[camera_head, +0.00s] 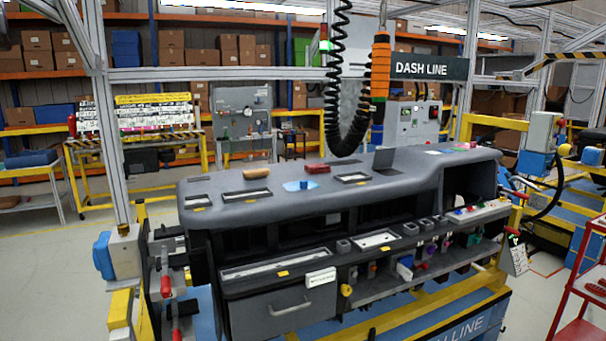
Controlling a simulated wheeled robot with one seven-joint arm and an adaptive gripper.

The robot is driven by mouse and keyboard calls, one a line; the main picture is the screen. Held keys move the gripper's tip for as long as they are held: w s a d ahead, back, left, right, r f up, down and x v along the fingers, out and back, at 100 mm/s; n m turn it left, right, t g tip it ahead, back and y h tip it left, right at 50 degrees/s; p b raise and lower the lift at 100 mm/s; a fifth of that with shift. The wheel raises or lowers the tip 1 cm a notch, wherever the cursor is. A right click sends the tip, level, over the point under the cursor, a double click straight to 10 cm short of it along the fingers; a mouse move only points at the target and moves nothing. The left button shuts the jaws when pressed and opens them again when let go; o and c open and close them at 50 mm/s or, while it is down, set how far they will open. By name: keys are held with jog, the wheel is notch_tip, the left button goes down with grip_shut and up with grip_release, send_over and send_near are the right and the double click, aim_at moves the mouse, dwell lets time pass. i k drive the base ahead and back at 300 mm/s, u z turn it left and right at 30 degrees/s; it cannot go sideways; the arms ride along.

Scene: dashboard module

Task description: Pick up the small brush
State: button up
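A grey dashboard module (240,212) stands across the middle of the camera_head view. A small tan, wood-coloured item (256,173) lies on its top at the left; it may be the small brush, but it is too small to be sure. A small red item (317,169) lies to its right and may also be a brush. A blue cloth-like patch (299,186) lies in front of and between them. My gripper is not in view.
A coiled black hose (337,100) and an orange tool (380,68) hang above the dashboard. A shelf with several small tools (405,267) runs along its front right. A white-grey post (107,150) rises at the left and a red cart (580,290) stands at the right.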

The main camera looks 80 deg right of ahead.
aim_at(256, 173)
jog(key=z, duration=1.8)
